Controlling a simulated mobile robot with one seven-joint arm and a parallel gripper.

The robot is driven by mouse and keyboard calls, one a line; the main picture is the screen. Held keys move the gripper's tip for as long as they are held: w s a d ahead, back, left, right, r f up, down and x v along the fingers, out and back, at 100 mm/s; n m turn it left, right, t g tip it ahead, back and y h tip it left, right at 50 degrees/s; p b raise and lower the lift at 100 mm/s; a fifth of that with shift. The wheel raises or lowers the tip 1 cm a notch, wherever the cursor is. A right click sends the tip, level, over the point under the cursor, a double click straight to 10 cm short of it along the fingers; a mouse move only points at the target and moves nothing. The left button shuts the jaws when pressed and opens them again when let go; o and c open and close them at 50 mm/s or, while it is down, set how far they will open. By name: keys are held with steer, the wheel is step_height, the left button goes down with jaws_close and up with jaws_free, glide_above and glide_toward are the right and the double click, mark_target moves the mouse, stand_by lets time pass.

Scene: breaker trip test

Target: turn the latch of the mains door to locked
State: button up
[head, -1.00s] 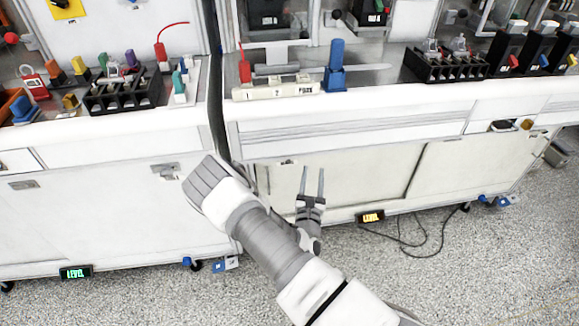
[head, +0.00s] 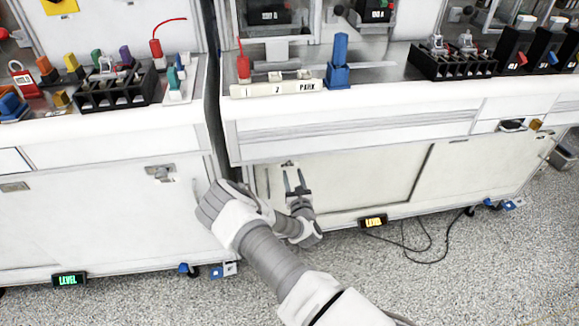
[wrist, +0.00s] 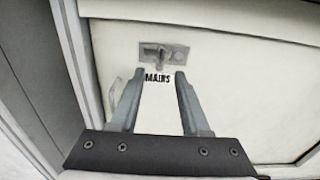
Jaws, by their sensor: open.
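The mains door is the pale panel (head: 350,185) under the right bench in the head view. In the wrist view its latch (wrist: 163,53) is a small grey plate with a short lever, above the black word MAINS (wrist: 158,78). I cannot tell clearly which way the lever points. My gripper (head: 294,171) is open and empty, its fingers toward the upper left of that door. In the wrist view the gripper (wrist: 159,74) has its fingertips just below the latch in the picture, one on each side of the MAINS label. No contact shows.
The left cabinet (head: 90,215) has a similar latch (head: 160,172). The right bench's front edge (head: 360,120) overhangs the door.

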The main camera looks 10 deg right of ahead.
steer(key=w+b, duration=0.1)
steer(key=w, duration=0.5)
steer(key=shift+w+b, duration=0.3)
steer(key=shift+w, duration=0.05)
jaws_close()
